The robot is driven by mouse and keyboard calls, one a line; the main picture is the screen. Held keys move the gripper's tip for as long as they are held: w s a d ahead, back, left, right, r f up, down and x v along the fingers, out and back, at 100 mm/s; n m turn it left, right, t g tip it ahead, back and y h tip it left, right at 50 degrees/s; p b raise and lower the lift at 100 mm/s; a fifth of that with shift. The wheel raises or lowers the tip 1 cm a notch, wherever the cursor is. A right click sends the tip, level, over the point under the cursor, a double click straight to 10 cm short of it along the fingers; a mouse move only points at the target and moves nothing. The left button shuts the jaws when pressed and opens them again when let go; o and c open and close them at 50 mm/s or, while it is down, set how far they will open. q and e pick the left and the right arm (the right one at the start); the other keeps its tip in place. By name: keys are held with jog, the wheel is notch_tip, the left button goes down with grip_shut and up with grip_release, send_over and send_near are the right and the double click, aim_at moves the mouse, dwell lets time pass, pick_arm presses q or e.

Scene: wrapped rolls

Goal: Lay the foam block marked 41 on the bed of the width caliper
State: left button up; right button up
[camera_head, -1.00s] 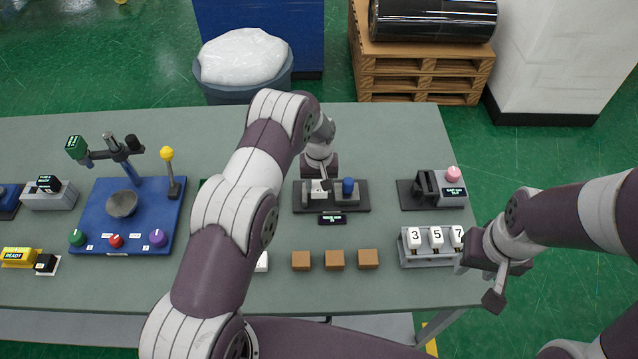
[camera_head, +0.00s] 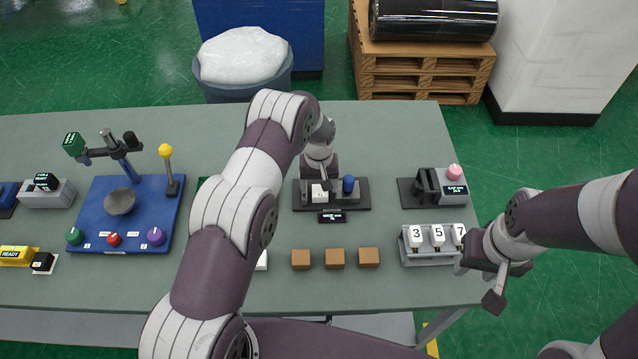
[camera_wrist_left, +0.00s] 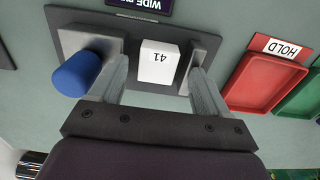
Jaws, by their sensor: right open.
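The white foam block marked 41 (camera_wrist_left: 158,62) lies on the bed of the width caliper (camera_wrist_left: 122,38), between its two upright jaws, with small gaps visible in the left wrist view. The block also shows in the head view (camera_head: 318,193). The caliper has a blue knob (camera_wrist_left: 80,74) and a small dark display (camera_head: 331,217). My left gripper (camera_wrist_left: 158,80) is open over the caliper, one finger on each side of the block and apart from it. My right gripper (camera_head: 488,283) is open and empty at the table's right edge, beside the number-block rack.
A red HOLD tray (camera_wrist_left: 262,84) and a green tray (camera_wrist_left: 302,98) lie beside the caliper. Several brown blocks (camera_head: 335,258) sit in front. A rack with number blocks (camera_head: 430,258) and a pink-knobbed device (camera_head: 453,185) stand right. A blue-based stand (camera_head: 125,215) is at left.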

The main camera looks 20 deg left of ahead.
pick_arm(q)
jog(key=shift+r, duration=0.2)
notch_tip(320, 180, up, 12)
jog(key=b, duration=0.4)
jog(key=shift+r, duration=0.15)
